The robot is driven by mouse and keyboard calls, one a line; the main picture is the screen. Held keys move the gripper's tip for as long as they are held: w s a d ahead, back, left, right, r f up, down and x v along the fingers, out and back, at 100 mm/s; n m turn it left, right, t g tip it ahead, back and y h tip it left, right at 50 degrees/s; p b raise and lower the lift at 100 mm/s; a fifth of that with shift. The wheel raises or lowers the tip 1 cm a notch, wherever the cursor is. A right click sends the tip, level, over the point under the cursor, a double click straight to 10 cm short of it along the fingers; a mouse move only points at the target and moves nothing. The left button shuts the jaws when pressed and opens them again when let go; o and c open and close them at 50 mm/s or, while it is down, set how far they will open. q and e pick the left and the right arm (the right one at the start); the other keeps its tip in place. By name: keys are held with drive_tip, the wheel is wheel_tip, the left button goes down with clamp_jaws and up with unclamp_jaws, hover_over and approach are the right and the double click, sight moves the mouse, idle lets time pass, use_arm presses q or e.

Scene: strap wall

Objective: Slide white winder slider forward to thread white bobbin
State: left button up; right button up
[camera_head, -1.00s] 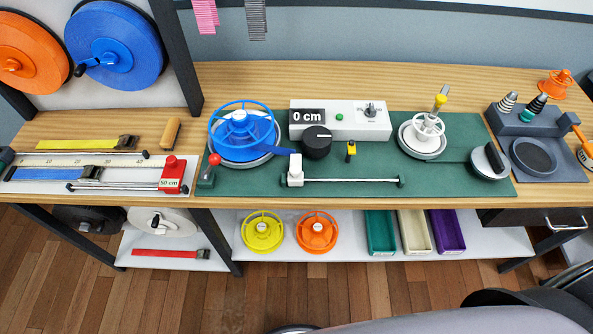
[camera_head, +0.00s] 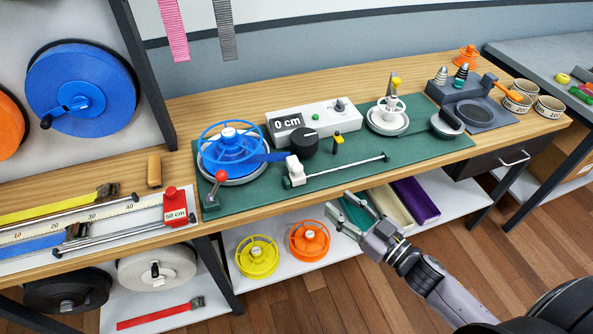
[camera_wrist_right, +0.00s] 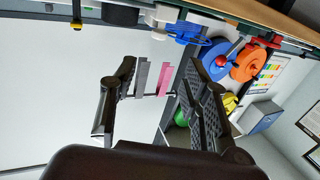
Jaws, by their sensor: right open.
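The white winder slider (camera_head: 295,170) stands at the left end of a thin metal rail on the green winder board (camera_head: 245,190). A blue strap (camera_head: 272,157) runs from the blue bobbin (camera_head: 229,134) on the left spindle to the slider. The white bobbin (camera_head: 388,107) sits on the right spindle, beyond the rail's right end. My right gripper (camera_head: 340,202) is open and empty, in front of the bench edge, to the right of and nearer than the slider. Its two spread fingers show in the right wrist view (camera_wrist_right: 158,92). My left gripper is out of view.
A black knob (camera_head: 304,141) and a control box with a "0 cm" display (camera_head: 287,122) stand behind the rail. A red-knobbed lever (camera_head: 220,177) is left of the slider. The space before the bench is open.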

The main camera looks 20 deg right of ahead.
sight(301, 170)
drive_tip(key=p+x, duration=0.2)
drive_tip(key=x, duration=1.3)
drive_tip(key=shift+w+d, duration=0.1)
drive_tip(key=shift+w+a+f, duration=0.1)
drive_tip(key=shift+w+a, duration=0.15)
drive_tip(key=shift+w, duration=0.25)
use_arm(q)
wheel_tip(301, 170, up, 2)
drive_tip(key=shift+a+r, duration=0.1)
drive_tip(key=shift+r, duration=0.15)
use_arm(e)
drive_tip(key=shift+c, duration=0.4)
drive_tip(key=shift+c, duration=0.6)
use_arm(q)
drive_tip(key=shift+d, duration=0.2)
use_arm(e)
clamp_jaws()
